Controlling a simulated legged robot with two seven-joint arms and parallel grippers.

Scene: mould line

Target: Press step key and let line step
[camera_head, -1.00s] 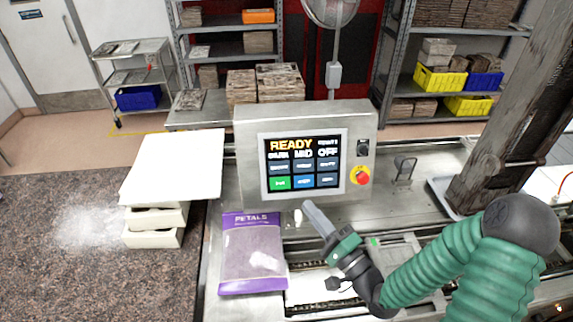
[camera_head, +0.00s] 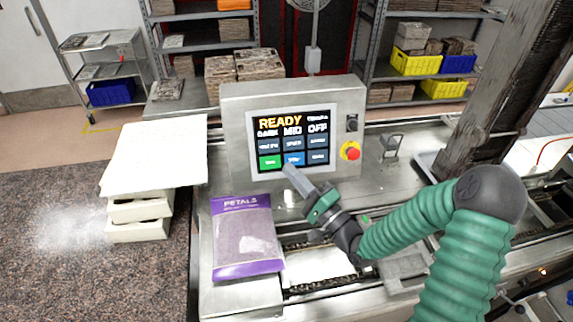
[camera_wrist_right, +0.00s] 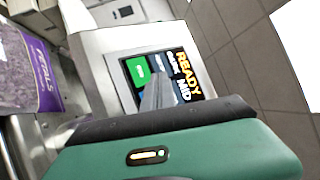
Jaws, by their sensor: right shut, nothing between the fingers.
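The control panel (camera_head: 237,128) is a grey metal box with a lit screen (camera_head: 292,140) that reads READY, with MID and OFF beneath. Rows of keys fill the lower screen, with a green key (camera_head: 269,162) at bottom left and a blue key (camera_head: 293,158) beside it. My right gripper (camera_head: 289,170) is shut and empty, its tip at the lower edge of the blue key. I cannot tell whether it touches. In the right wrist view the shut fingers (camera_wrist_right: 157,97) cover part of the screen beside the green key (camera_wrist_right: 138,71). My left gripper is out of view.
A purple PETALS bag (camera_head: 245,235) lies on the metal line in front of the panel. A red stop button (camera_head: 350,151) is on the panel's right side. White trays (camera_head: 140,228) under a pale sheet (camera_head: 155,153) stand on the left counter.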

